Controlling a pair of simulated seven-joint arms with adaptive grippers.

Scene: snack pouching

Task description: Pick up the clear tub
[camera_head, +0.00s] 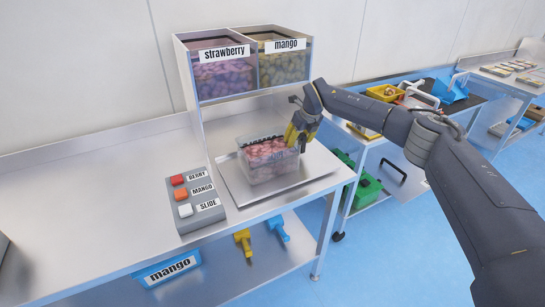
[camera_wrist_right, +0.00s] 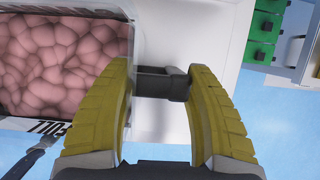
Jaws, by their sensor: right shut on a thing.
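The clear tub (camera_head: 268,166) holds pink pieces and sits over the metal tray (camera_head: 312,168) below the dispensers; I cannot tell if it is raised off it. In the right wrist view the tub (camera_wrist_right: 60,60) fills the left side, with part of a dark-lettered label on its near edge. My right gripper (camera_head: 300,135) is at the tub's right side, shut on it. Its yellow fingers (camera_wrist_right: 162,88) stand either side of a dark grey piece by the tub's right wall. My left gripper is not in view.
Strawberry (camera_head: 224,75) and mango (camera_head: 284,65) dispenser bins stand above the tray. A grey button box (camera_head: 195,200) is left of it. The counter farther left (camera_head: 90,205) is clear. A second table with a yellow bin (camera_head: 385,92) stands behind my right arm.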

